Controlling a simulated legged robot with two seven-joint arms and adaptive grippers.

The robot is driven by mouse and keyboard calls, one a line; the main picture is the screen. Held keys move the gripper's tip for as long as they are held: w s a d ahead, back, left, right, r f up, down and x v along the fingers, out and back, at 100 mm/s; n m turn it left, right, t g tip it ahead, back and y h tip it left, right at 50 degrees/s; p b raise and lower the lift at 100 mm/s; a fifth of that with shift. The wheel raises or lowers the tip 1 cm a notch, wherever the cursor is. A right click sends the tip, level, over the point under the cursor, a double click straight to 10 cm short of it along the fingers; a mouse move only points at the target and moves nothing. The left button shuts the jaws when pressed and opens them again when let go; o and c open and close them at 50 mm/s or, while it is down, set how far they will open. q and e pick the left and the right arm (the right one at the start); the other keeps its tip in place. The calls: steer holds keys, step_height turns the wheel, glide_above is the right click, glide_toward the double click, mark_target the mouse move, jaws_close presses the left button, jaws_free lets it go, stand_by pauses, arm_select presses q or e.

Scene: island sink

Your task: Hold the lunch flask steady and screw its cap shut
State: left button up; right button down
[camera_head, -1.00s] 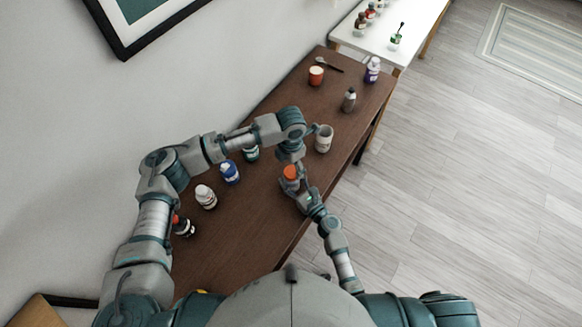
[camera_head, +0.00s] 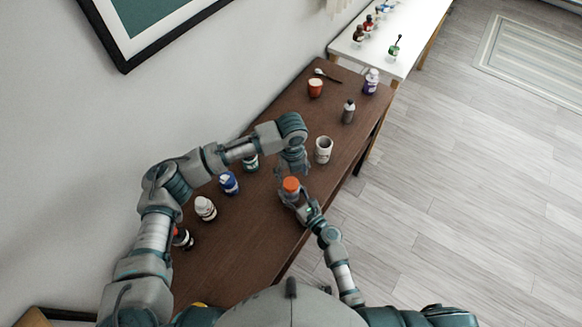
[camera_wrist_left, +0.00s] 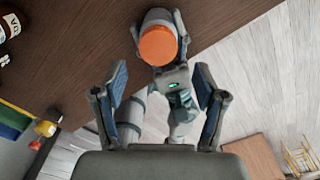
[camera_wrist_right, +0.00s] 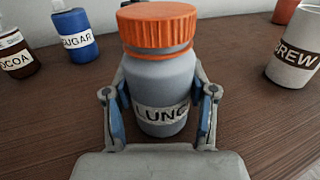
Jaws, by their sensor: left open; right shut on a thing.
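The lunch flask is a grey-blue jar with a "LUNC" label; its body (camera_wrist_right: 158,87) stands upright on the brown table in the right wrist view. Its orange ribbed cap (camera_wrist_right: 157,25) sits on top; the cap also shows in the head view (camera_head: 291,184) and left wrist view (camera_wrist_left: 158,46). My right gripper (camera_wrist_right: 163,108) is shut around the flask's body, a finger on each side. My left gripper (camera_wrist_left: 160,95) is open and empty, above and beside the flask, with the cap beyond its fingertips. In the head view my left gripper (camera_head: 287,171) is close by the cap.
A pale "BREW" cup (camera_wrist_right: 296,47) stands right of the flask. A blue sugar bottle (camera_wrist_right: 75,36) and a cocoa bottle (camera_wrist_right: 16,54) stand to its left. A dark grey bottle (camera_head: 348,111) and orange cup (camera_head: 315,88) are farther along the table (camera_head: 250,232).

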arm_select(q)
steer(key=n, duration=0.5)
steer(key=shift+d+r+n, duration=0.1)
steer(key=shift+r+n, duration=0.05)
steer(key=shift+n, duration=0.15)
steer(key=n, duration=0.3)
steer(key=shift+r, duration=0.1)
steer(key=n, duration=0.5)
steer(key=shift+r, duration=0.15)
steer(key=n, duration=0.8)
steer(key=shift+r, duration=0.2)
steer(key=n, duration=0.8)
steer(key=shift+r, duration=0.2)
steer(key=n, duration=0.8)
steer(key=shift+r, duration=0.15)
steer(key=n, duration=0.5)
steer(key=shift+r+n, duration=0.15)
steer(key=shift+n, duration=0.15)
steer(key=n, duration=0.5)
steer(key=shift+a+r, duration=0.1)
steer(key=shift+a, duration=0.1)
